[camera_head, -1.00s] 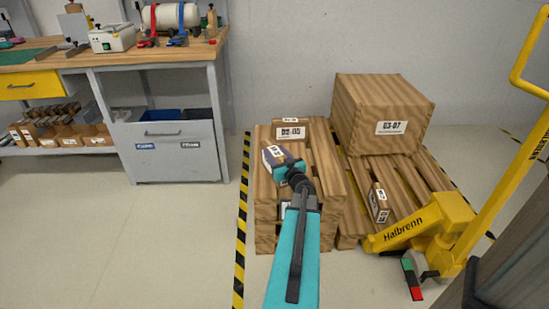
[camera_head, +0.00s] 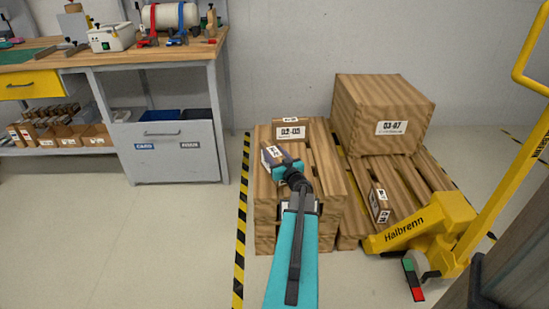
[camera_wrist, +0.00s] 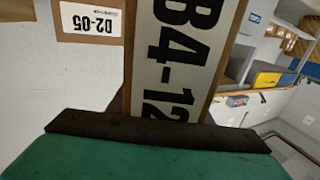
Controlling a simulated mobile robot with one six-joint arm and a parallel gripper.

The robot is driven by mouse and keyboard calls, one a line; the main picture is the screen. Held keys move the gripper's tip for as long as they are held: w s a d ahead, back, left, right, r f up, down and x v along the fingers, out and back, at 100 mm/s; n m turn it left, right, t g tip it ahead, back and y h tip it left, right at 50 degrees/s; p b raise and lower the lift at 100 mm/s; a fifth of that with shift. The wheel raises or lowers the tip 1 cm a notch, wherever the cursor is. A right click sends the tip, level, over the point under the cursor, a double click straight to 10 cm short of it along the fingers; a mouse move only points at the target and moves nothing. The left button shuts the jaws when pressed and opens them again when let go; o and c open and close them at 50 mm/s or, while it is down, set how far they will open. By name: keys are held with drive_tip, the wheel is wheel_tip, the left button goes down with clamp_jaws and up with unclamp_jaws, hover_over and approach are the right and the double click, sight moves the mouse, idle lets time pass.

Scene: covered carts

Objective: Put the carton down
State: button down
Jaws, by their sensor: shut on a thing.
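The carton (camera_head: 268,161) is a small brown box with a white label. It is in my gripper (camera_head: 282,166), over the left part of the stacked wooden pallets (camera_head: 325,165). In the wrist view the carton's label reads B4-12 (camera_wrist: 178,60), close to the gripper's dark edge (camera_wrist: 160,130). My gripper is shut on the carton; its fingertips are partly hidden. I cannot tell whether the carton's underside touches the boards. Another carton labelled D2-05 (camera_head: 290,132) stands just behind it on the stack, and its label also shows in the wrist view (camera_wrist: 92,20).
A large wooden box labelled 03-07 (camera_head: 385,110) stands on the lower right pallet, with a small carton (camera_head: 379,203) in front. A yellow pallet jack (camera_head: 430,225) is at the right. A workbench (camera_head: 150,58) stands at the left. Open floor lies between bench and striped tape (camera_head: 240,230).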

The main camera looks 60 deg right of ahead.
drive_tip(key=shift+f, duration=0.55)
drive_tip(key=shift+f, duration=0.1)
drive_tip(key=c, duration=0.9)
unclamp_jaws()
drive_tip(key=p+v, duration=0.1)
drive_tip(key=v, duration=1.1)
drive_tip(key=shift+p, duration=0.3)
